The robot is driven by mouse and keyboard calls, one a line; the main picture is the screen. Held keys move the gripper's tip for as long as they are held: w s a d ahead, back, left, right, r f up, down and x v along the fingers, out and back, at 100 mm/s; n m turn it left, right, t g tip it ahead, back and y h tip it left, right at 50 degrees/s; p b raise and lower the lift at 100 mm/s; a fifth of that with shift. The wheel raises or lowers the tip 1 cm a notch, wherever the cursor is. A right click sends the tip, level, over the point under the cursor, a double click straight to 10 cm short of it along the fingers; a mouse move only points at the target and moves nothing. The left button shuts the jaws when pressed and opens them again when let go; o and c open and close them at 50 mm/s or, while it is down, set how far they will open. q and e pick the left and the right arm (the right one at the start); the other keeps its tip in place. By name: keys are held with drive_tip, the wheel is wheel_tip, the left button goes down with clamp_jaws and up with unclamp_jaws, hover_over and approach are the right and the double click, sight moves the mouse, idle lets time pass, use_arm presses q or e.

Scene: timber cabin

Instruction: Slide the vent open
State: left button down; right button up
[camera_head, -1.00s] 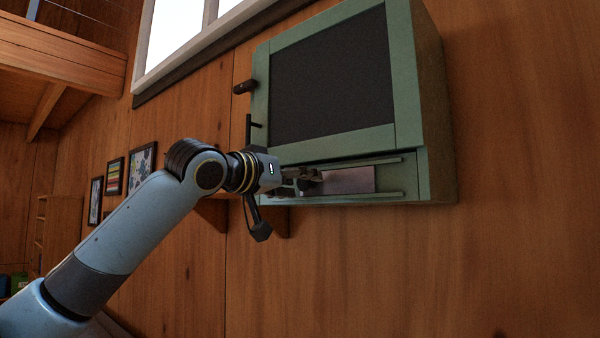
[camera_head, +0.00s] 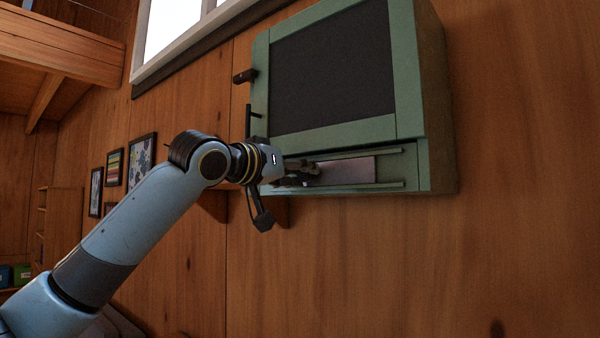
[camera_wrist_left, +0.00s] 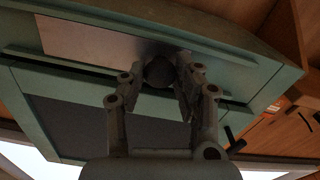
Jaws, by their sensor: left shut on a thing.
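The vent is a flat pinkish-grey plate (camera_head: 346,171) between two green rails, low on the front of a green wall cabinet (camera_head: 408,90). The plate also shows in the left wrist view (camera_wrist_left: 88,42), with a dark round knob (camera_wrist_left: 158,72) near its right end there. My left gripper (camera_head: 312,172) reaches it from the left. In the left wrist view its fingers (camera_wrist_left: 163,85) are shut around the knob, which they partly hide. In the head view, the gripper hides the plate's left end. A bare stretch of slot lies to the right of the plate. My right gripper is out of view.
A dark-panelled door (camera_head: 333,70) sits above the slot, with a dark handle (camera_head: 254,120) at its left edge. A wooden bracket (camera_head: 274,212) is under the cabinet. A window (camera_head: 172,30) and framed pictures (camera_head: 141,160) are to the left. The wall at right is clear.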

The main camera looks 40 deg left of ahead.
use_arm(q)
drive_tip(key=shift+a+f, duration=0.1)
drive_tip(key=shift+a, duration=0.2)
drive_tip(key=a+b, duration=0.2)
drive_tip(key=a, duration=0.6)
drive_tip(key=shift+w, duration=0.35)
drive_tip(key=c, duration=1.3)
unclamp_jaws()
drive_tip(key=o, duration=0.4)
drive_tip(key=shift+a, duration=0.3)
drive_tip(key=shift+c, duration=0.2)
drive_tip(key=shift+d, duration=0.2)
